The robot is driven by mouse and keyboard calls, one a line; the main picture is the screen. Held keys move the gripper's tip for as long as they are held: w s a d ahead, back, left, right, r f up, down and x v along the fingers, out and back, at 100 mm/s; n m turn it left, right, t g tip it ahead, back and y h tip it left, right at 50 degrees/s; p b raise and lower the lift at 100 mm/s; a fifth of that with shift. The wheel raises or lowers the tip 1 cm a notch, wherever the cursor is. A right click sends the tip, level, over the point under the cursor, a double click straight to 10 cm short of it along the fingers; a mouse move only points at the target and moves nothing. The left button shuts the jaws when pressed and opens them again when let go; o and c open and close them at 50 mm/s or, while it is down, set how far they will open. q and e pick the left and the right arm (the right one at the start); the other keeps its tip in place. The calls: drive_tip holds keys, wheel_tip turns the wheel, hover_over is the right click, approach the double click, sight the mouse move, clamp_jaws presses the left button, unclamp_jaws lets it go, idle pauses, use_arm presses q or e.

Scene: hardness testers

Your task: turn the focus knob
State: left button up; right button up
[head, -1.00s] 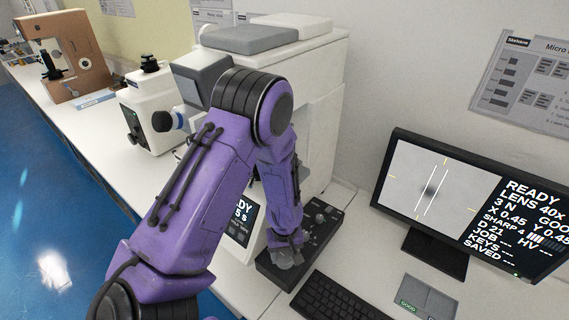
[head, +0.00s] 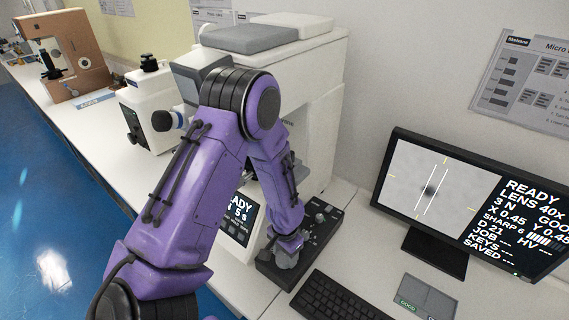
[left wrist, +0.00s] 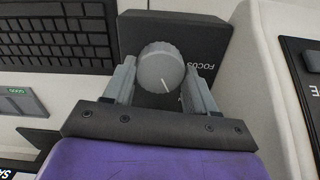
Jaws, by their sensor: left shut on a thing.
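The focus knob (left wrist: 161,68) is a round grey dial with a white pointer line, on a dark block labelled FOCUS (left wrist: 205,45) in the left wrist view. My left gripper (left wrist: 162,82) has a finger on each side of the knob and is shut on it. In the head view my left gripper (head: 287,250) reaches down to the near end of the dark control box (head: 268,268), and the knob is mostly hidden there. The monitor (head: 465,200) shows a grey image with two white lines, and text including READY, LENS 40x and SHARP 6. My right gripper is not in view.
The large white tester (head: 318,120) stands behind my arm. A black keyboard (head: 335,300) lies close to the control box on the right. A pad with a green GOOD label (head: 428,297) lies beyond it. Other testers stand along the bench at left.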

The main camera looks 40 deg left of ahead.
use_arm(q)
drive_tip(key=m, duration=0.5)
drive_tip(key=shift+w, duration=0.1)
drive_tip(key=shift+m, duration=2.4)
drive_tip(key=shift+d, duration=0.1)
drive_tip(key=o, duration=1.1)
drive_tip(key=shift+c, duration=0.2)
wheel_tip(320, 180, up, 10)
drive_tip(key=b, duration=0.1)
drive_tip(key=shift+r, duration=0.25)
